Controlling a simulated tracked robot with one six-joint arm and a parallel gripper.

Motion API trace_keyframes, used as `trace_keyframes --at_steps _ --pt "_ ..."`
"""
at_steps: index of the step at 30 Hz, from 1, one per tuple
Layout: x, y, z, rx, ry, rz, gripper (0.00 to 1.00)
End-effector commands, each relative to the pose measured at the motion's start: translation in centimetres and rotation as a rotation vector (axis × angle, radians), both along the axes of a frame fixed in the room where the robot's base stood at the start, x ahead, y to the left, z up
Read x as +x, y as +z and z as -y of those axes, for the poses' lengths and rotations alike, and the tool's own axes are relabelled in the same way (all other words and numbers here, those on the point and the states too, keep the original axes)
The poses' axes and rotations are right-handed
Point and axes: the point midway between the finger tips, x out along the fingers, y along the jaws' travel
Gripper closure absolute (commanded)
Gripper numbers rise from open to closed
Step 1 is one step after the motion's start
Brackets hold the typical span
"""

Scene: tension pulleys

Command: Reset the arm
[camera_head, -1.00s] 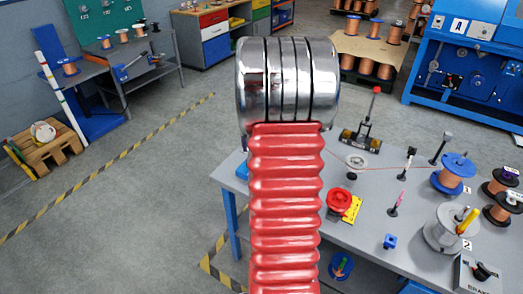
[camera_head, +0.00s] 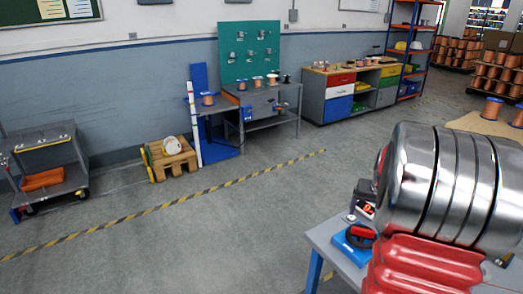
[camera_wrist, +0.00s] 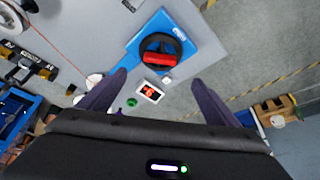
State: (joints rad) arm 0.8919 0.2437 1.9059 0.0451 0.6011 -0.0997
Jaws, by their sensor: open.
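My gripper (camera_wrist: 155,88) shows in the wrist view with its two dark fingers apart and nothing between them. It is above the corner of a grey table. Beyond the fingertips lies a blue plate with a black ring and a red handle (camera_wrist: 158,58). A small device with a red display (camera_wrist: 150,91) shows between the fingers, below them on the table. In the head view my red, ribbed arm with its metal end fills the lower right and hides most of the table. My gripper's fingers are not visible there.
The grey table (camera_head: 330,235) is at the lower right of the head view. A cart (camera_head: 45,175), a pallet (camera_head: 172,158), a workbench (camera_head: 270,105) and a drawer cabinet (camera_head: 350,90) stand along the wall. The floor around the yellow-black line (camera_head: 200,190) is clear.

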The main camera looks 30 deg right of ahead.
Motion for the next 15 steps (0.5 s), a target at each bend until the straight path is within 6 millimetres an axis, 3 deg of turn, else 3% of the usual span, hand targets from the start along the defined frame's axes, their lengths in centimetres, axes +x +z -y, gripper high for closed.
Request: trace_keyframes --at_steps 8,12,15 --pt "-0.6 -0.6 -0.7 0.028 -0.011 -0.017 0.16" --pt "-2.3 -2.1 -2.8 0.084 -0.02 -0.061 0.16" --pt "-3.3 -1.9 -5.3 0.109 -0.012 -0.082 0.16"
